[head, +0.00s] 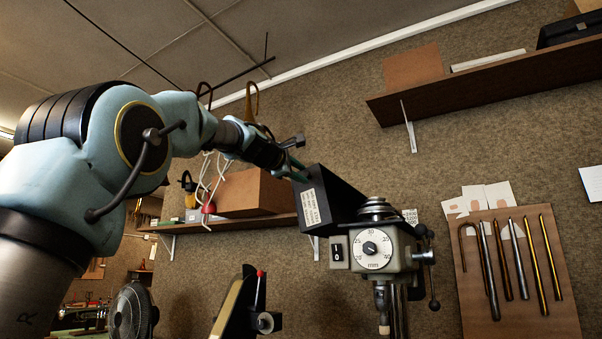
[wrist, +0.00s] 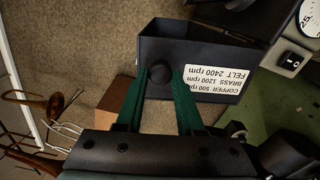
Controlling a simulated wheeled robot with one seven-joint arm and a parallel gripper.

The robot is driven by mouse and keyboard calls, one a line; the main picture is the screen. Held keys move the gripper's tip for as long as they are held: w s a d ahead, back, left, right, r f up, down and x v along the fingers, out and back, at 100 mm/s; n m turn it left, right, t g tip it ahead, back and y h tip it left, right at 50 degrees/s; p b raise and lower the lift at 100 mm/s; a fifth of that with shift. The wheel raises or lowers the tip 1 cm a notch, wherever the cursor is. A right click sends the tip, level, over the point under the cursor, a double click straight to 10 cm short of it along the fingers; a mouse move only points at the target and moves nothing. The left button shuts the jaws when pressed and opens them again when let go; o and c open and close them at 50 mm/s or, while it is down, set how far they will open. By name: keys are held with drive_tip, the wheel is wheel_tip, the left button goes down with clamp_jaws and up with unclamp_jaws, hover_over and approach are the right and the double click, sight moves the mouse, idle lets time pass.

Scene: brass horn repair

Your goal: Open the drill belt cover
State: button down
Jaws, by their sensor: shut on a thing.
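The drill belt cover (head: 338,199) is a black box with a white speed label, above the drill head (head: 375,248) in the head view. It sits tilted, and a stepped metal pulley (head: 377,207) shows uncovered beside it. In the wrist view the cover (wrist: 205,48) shows its labelled face and a round black knob (wrist: 161,73). My gripper (head: 298,173) reaches the cover's left end from the upper left. Its green fingers (wrist: 160,77) are shut on the knob, one on each side. The cover's hinge is hidden.
A shelf (head: 235,223) with a cardboard box (head: 255,192) lies behind my arm. Another shelf (head: 490,85) is at the upper right. A board of metal rods (head: 515,285) hangs right of the drill. A fan (head: 132,311) stands at the lower left.

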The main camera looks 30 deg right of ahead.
drive_tip(key=c, duration=0.5)
unclamp_jaws()
drive_tip(key=shift+c, duration=0.2)
drive_tip(key=b+v, duration=0.5)
drive_tip(key=v, duration=0.6)
drive_tip(key=shift+w+f, duration=0.1)
